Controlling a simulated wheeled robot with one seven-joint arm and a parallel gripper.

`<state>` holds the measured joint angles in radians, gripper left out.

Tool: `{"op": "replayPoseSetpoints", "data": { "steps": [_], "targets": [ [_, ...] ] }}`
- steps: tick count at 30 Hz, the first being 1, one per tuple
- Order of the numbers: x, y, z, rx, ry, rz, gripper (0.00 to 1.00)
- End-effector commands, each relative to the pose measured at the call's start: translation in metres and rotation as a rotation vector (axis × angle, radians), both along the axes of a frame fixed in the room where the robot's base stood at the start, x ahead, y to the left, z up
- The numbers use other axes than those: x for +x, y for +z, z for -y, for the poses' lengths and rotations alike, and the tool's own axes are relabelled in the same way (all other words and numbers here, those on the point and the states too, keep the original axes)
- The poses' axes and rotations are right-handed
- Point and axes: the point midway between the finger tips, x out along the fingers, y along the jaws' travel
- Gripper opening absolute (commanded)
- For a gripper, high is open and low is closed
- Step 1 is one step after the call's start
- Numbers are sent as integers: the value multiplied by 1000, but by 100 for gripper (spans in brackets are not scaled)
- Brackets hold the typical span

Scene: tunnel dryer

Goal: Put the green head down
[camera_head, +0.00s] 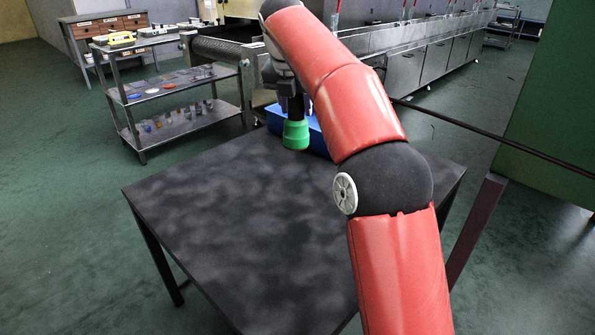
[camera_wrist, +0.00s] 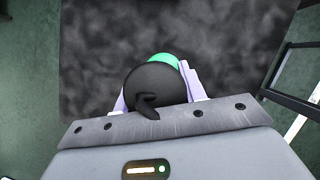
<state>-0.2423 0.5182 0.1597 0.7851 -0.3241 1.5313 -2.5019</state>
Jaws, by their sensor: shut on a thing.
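The green head (camera_head: 296,134) hangs below my gripper (camera_head: 291,108) in the head view, at the far part of the dark mottled table (camera_head: 220,215). I cannot tell whether it touches the tabletop. In the wrist view a green edge of the head (camera_wrist: 160,60) shows past a round dark grey part (camera_wrist: 155,88) that sits between the pale fingers. My gripper (camera_wrist: 155,92) is shut on this piece. The dark part hides most of the green head from the wrist camera.
A blue bin (camera_head: 318,137) stands right behind the head, partly hidden by my arm. A metal shelf cart (camera_head: 170,90) with small items stands at the left. A long steel machine (camera_head: 430,50) runs along the back. The near and left tabletop is bare.

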Motion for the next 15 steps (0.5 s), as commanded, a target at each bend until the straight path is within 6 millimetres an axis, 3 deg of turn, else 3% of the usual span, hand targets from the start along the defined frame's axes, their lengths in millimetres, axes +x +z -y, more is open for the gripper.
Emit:
{"op": "replayPoseSetpoints", "data": {
  "steps": [1,9,15],
  "targets": [
    [-1,-17,1,-1,0,3,0],
    [-1,-74,1,-1,-1,3,0],
    [0,-95,0,1,0,7,0]
  ]
}}
